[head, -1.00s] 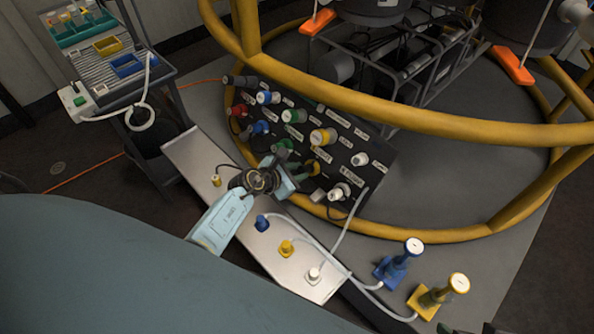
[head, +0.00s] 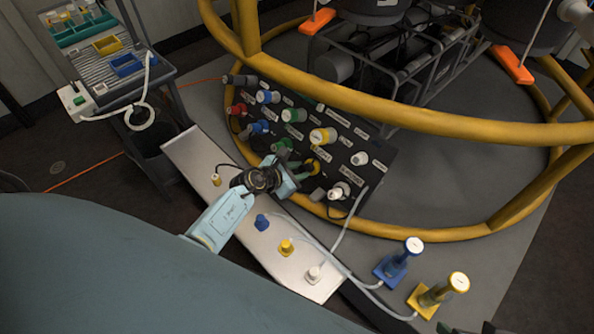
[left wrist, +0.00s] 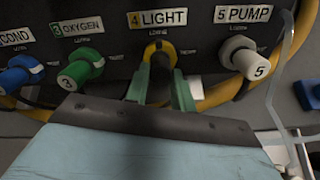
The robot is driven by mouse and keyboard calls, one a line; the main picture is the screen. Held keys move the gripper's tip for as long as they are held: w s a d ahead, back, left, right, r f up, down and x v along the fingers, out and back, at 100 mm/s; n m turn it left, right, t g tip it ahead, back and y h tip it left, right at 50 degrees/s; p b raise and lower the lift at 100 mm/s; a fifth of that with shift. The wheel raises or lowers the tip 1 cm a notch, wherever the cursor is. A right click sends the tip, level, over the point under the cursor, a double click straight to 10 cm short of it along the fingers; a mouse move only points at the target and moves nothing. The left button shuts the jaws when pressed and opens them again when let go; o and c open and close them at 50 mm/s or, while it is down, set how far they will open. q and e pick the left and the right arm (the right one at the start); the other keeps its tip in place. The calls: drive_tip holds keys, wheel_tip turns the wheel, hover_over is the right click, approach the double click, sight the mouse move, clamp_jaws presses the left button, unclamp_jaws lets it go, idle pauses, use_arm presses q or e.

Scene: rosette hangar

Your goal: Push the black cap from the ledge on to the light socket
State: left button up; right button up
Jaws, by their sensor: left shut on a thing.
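My left gripper (head: 304,166) reaches to the lower row of the black panel and is shut on the black cap. In the left wrist view the green fingers (left wrist: 161,78) stand at the light socket, either side of the dark cap (left wrist: 159,62). The cap is small and mostly hidden by the fingers and shadow. The light socket (left wrist: 171,46) shows as a yellow ring under the label "4 LIGHT", around the cap's far end. I cannot tell how deep the cap sits. The silver ledge (head: 192,158) lies below the panel. My right gripper is not in view.
The green oxygen plug (left wrist: 82,68) and white pump plug (left wrist: 244,58) flank the light socket. A yellow rail (head: 420,119) curves above the panel.

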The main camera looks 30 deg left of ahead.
use_arm(q)
drive_tip(key=shift+w+f, duration=0.15)
drive_tip(key=shift+w, duration=0.05)
idle(0.6)
drive_tip(key=o, duration=1)
drive_tip(key=shift+o, duration=0.2)
